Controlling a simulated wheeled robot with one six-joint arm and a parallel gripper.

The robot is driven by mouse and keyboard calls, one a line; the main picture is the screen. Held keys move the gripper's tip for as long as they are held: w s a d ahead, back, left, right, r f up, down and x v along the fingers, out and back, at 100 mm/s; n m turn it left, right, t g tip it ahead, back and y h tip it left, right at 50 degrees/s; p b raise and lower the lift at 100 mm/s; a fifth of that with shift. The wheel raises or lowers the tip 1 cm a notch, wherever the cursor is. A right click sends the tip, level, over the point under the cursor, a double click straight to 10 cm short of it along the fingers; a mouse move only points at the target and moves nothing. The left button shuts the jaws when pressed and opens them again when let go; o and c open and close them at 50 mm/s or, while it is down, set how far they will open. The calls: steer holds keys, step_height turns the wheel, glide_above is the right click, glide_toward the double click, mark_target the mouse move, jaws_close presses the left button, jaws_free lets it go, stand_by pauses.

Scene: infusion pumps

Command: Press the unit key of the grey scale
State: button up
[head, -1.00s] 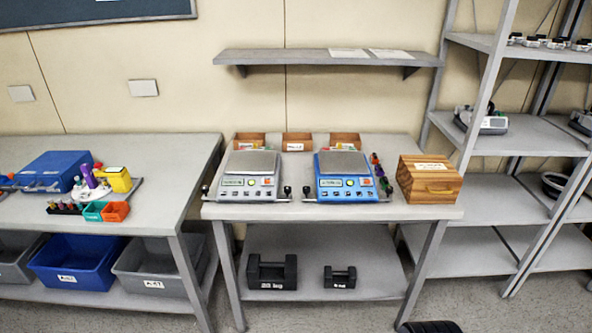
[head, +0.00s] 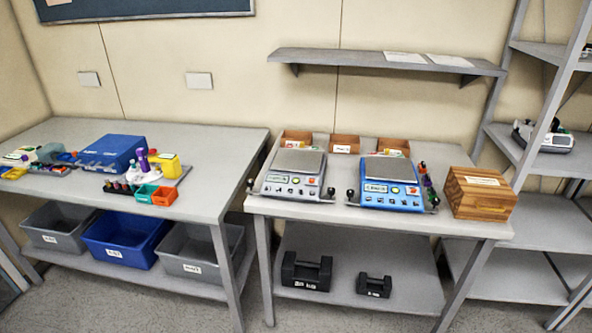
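The grey scale (head: 293,177) stands on the right-hand table, left of the blue scale (head: 390,184). It has a flat weighing plate (head: 299,161) on top and a sloped front panel with a display and several small keys. The key labels are too small to read, so I cannot tell which one is the unit key. My gripper is not in view.
The right-hand table (head: 340,212) also holds a wooden box (head: 480,195) and several small bins at the back. Black weights (head: 306,272) sit on its lower shelf. A left table (head: 60,140) holds a blue case (head: 112,153). Floor shows in front.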

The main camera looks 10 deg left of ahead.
steer(key=shift+s, duration=0.1)
jaws_close()
steer(key=shift+f, duration=0.1)
stand_by(1.1)
